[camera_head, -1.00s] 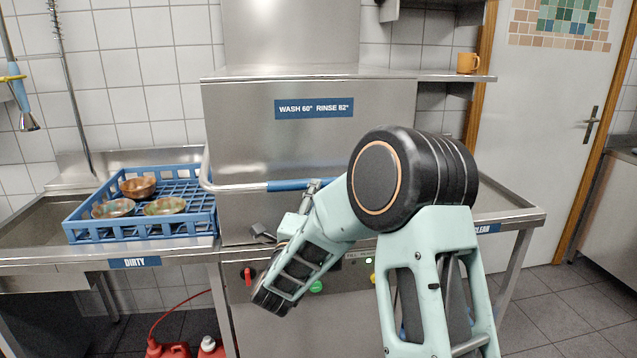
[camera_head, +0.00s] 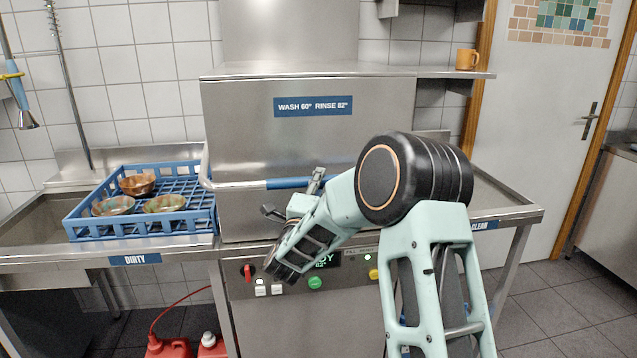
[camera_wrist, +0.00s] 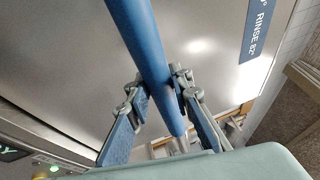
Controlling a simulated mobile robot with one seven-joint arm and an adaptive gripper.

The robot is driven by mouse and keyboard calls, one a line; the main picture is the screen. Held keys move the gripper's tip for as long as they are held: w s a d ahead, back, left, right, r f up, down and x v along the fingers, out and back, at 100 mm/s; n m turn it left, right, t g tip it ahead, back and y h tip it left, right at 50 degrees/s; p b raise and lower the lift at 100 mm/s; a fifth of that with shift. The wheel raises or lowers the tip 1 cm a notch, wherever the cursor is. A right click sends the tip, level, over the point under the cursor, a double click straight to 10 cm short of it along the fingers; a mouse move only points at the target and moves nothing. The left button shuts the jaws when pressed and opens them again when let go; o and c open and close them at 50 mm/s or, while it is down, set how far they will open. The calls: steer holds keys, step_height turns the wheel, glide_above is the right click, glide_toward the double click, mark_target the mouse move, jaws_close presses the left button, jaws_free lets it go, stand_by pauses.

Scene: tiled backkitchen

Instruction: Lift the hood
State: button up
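The hood (camera_head: 250,140) is the large steel box of the dishwasher, with a "WASH 60° RINSE 82°" label (camera_head: 313,106). It is down. A bar handle with a blue grip (camera_head: 288,183) runs across its front and also shows in the wrist view (camera_wrist: 150,45). My gripper (camera_head: 293,195) is open at the handle, near the right part of the blue grip. In the wrist view one finger is on each side of the bar, with the bar closer to the right finger. Whether that finger touches the bar I cannot tell.
A blue rack (camera_head: 140,228) with bowls stands on the left "DIRTY" counter. The control panel (camera_head: 340,262) is below the hood, behind my arm. An orange mug (camera_head: 466,59) sits on the shelf (camera_head: 450,76) at upper right. Red canisters (camera_head: 168,348) stand on the floor.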

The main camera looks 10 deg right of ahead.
jaws_close()
